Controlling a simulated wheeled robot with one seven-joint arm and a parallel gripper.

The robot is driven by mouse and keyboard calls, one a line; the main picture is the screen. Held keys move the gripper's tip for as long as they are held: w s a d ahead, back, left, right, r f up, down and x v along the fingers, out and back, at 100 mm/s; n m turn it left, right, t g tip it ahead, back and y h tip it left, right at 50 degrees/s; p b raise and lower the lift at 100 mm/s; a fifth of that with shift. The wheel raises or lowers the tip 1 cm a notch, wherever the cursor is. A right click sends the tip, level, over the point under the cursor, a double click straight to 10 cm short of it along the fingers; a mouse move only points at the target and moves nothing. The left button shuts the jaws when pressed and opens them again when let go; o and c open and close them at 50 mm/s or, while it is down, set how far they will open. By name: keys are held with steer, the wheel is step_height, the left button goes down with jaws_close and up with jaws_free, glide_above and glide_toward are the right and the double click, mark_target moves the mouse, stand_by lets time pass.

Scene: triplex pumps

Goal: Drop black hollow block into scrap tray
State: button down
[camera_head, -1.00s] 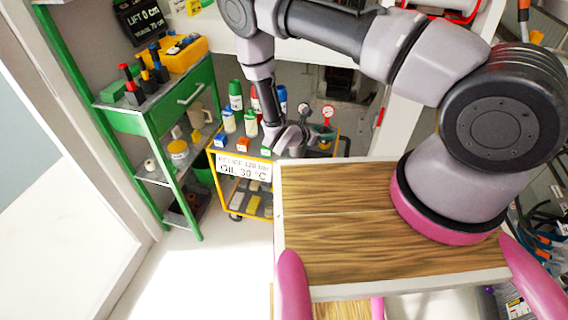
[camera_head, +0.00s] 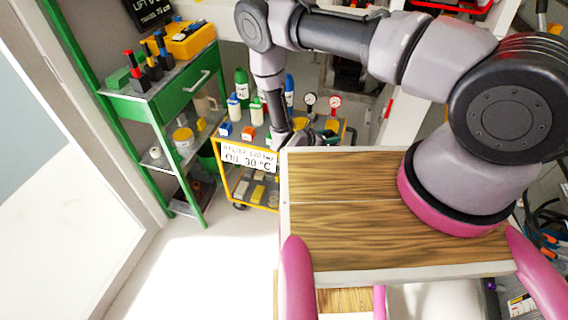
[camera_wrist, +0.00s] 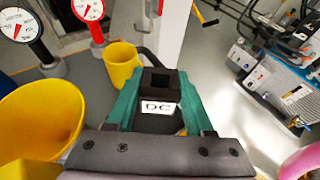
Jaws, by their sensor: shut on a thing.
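The black hollow block (camera_wrist: 160,88), with a white label reading "DC", is between the teal fingers of my gripper (camera_wrist: 157,100) in the wrist view. Its square opening faces up in that view. My gripper is shut on it. In the head view my gripper (camera_head: 296,138) is at the top of the yellow cart (camera_head: 262,148), near its right part, and the block cannot be made out there. I cannot tell which container is the scrap tray in either view.
Two gauges, one black (camera_wrist: 24,30) and one red (camera_wrist: 92,18), stand near my gripper beside yellow cups (camera_wrist: 122,66). Bottles (camera_head: 241,88) stand on the cart. A green shelf unit (camera_head: 165,110) is to the left. Clear floor (camera_head: 190,270) lies in front.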

steer(key=shift+c, duration=1)
jaws_free()
steer(key=shift+a, duration=0.1)
steer(key=v, duration=1)
steer(key=shift+s+a+r, duration=0.2)
steer(key=shift+s, duration=0.05)
